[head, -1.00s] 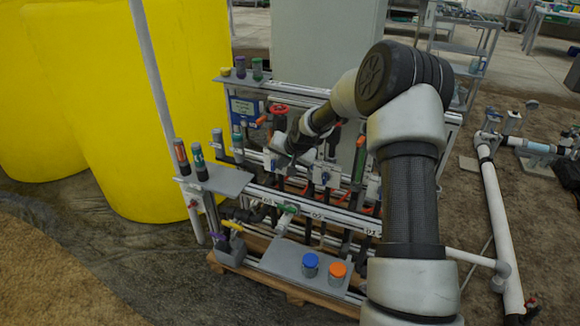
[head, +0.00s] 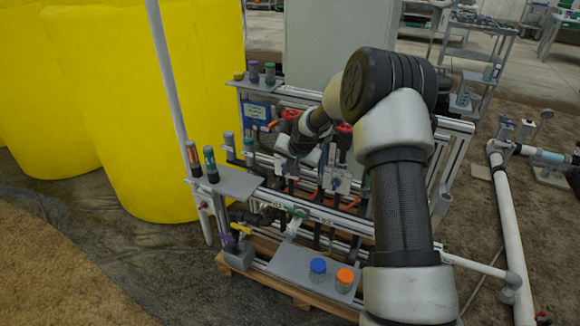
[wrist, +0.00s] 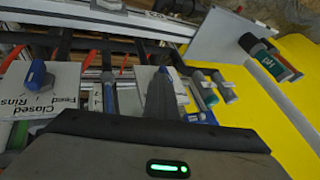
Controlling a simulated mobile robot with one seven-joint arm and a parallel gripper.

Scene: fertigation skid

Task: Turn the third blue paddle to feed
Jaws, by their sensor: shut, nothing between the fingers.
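My gripper (wrist: 162,84) is shut and empty, its dark fingers pointing into the skid in the wrist view. A blue paddle (wrist: 37,74) stands left of the fingers, on a white plate (wrist: 62,82) lettered "Closed", "Rins" and "Feed". A second white plate lies behind my fingers, and they cover most of it. A narrow blue part (wrist: 108,92) shows between the plates; I cannot tell whether it is a paddle. In the head view a white valve plate (head: 342,184) shows right of my wrist. My arm hides the fingertips there, so contact cannot be told.
Red handwheels (head: 344,128) and pipes crowd the skid. A grey shelf (head: 238,181) holds bottles at left; it also shows in the wrist view (wrist: 222,36) with a pH bottle. Blue-capped (head: 318,266) and orange-capped (head: 345,276) jars stand in front. Yellow tanks (head: 150,120) stand behind left.

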